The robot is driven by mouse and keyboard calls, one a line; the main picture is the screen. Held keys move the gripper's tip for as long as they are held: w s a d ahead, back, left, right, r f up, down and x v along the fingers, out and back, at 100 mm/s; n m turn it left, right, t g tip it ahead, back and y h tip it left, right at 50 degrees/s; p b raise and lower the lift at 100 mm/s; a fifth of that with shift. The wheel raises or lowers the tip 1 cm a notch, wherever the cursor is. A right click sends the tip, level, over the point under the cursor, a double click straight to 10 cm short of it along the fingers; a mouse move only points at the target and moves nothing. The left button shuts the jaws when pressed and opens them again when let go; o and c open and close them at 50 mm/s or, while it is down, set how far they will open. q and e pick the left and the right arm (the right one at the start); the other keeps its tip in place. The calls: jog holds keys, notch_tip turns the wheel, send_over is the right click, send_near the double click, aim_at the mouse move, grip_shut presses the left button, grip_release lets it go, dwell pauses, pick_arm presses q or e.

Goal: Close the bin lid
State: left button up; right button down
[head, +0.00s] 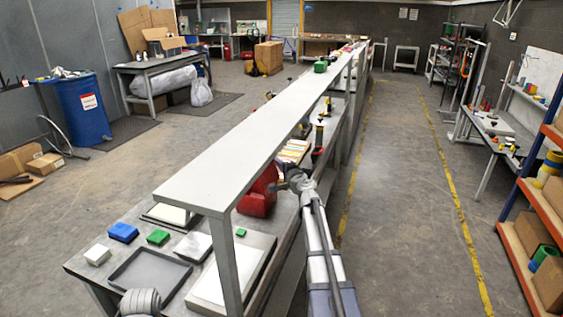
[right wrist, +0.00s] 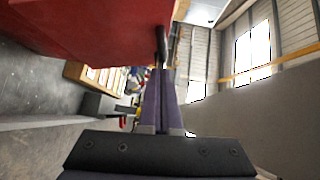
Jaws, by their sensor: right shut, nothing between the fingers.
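A red bin (head: 258,194) stands on the grey bench under the long raised shelf. The shelf and my right arm hide part of it, and I cannot make out whether its lid is open or closed. The bin's red side (right wrist: 90,28) fills the upper left of the right wrist view. My right gripper (head: 284,168) is at the bin's right side in the head view. Its fingers are shut and empty, with the tips (right wrist: 161,50) close beside the red edge; I cannot tell whether they touch.
The long grey shelf (head: 250,135) and its post (head: 225,262) stand close to the bin. A dark tray (head: 148,275), a blue box (head: 123,232) and a green block (head: 158,237) lie on the near bench. The aisle floor (head: 400,200) to the right is clear.

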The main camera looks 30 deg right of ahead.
jog(key=w+a+f+n+g+h+p, duration=0.3)
jog(key=w+a+f+n+g+p, duration=0.2)
jog(key=w+a+g, duration=0.4)
jog(key=shift+w+a+f+n+h+p, duration=0.4)
jog(key=shift+w+f+n, duration=0.5)
jog(key=shift+w, duration=0.45)
jog(key=shift+s+a+r, duration=0.1)
jog(key=shift+a+r, duration=0.05)
jog(key=p+v, duration=0.5)
jog(key=v, duration=0.2)
jog(key=shift+r, duration=0.25)
jog(key=shift+s, duration=0.2)
